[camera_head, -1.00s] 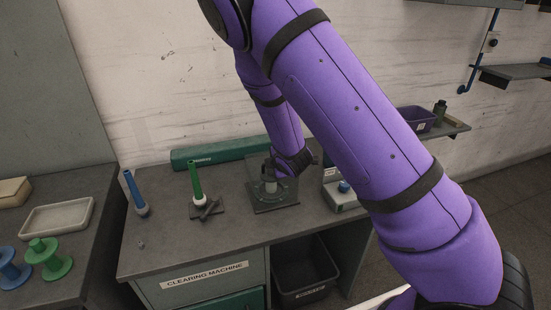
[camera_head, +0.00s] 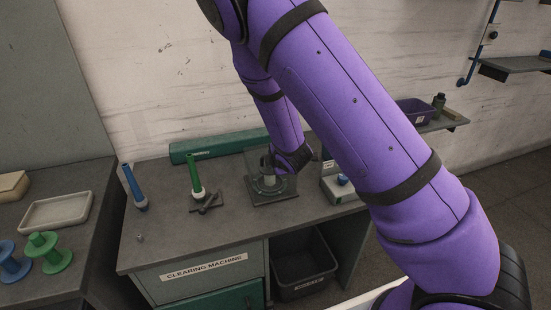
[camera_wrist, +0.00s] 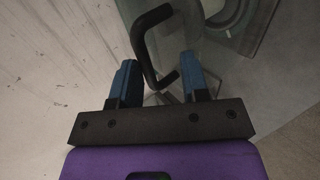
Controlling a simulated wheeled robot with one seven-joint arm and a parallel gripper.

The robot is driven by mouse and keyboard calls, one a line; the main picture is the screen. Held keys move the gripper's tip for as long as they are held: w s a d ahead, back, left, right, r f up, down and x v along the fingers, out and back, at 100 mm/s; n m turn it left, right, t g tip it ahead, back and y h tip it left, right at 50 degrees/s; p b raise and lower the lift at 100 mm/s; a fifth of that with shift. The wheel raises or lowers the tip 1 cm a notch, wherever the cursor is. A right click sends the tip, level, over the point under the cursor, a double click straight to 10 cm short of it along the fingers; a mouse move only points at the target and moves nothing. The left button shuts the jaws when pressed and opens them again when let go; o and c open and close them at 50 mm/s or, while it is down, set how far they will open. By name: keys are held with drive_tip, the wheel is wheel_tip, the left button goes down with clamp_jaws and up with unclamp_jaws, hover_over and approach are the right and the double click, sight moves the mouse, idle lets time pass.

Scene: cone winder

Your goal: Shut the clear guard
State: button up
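The clear guard (camera_head: 254,161) stands tilted up at the back of a small grey machine base (camera_head: 273,198) on the bench. In the wrist view its see-through panel (camera_wrist: 180,22) and black bent handle (camera_wrist: 144,50) are close. My gripper (camera_wrist: 157,70) has two blue fingers spread apart. The handle runs through the space between them in the picture; I cannot tell whether a finger touches it. In the head view my wrist (camera_head: 293,160) is at the right of the guard and covers part of it. The fingers are hard to make out there.
A green spindle (camera_head: 194,177) and a blue spindle (camera_head: 133,188) stand left on the bench. A long green case (camera_head: 215,149) lies behind. A grey box with a blue knob (camera_head: 343,181) is right of the machine. An open dark bin (camera_head: 303,287) is below.

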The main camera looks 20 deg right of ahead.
drive_tip(key=v, duration=1)
drive_tip(key=shift+s, duration=0.2)
drive_tip(key=shift+d+r, duration=0.1)
drive_tip(key=shift+r, duration=0.1)
drive_tip(key=s+d+r+m+g+y, duration=0.1)
drive_tip(key=s+d+r+m+g, duration=0.15)
drive_tip(key=s+r+m, duration=0.45)
drive_tip(key=s+d+r+m+g, duration=0.1)
drive_tip(key=s+d+r+m, duration=0.25)
drive_tip(key=r, duration=0.55)
drive_tip(key=s+r+m+g, duration=0.1)
drive_tip(key=s+r+m, duration=0.2)
drive_tip(key=s+r, duration=0.2)
drive_tip(key=s+r+m+h, duration=0.1)
drive_tip(key=s+r+m, duration=0.3)
drive_tip(key=s, duration=0.8)
drive_tip(key=shift+s+d+r+g, duration=0.25)
drive_tip(key=shift+d+r+g, duration=0.15)
drive_tip(key=shift+r, duration=0.35)
drive_tip(key=shift+o, duration=0.4)
drive_tip(key=shift+m, duration=0.25)
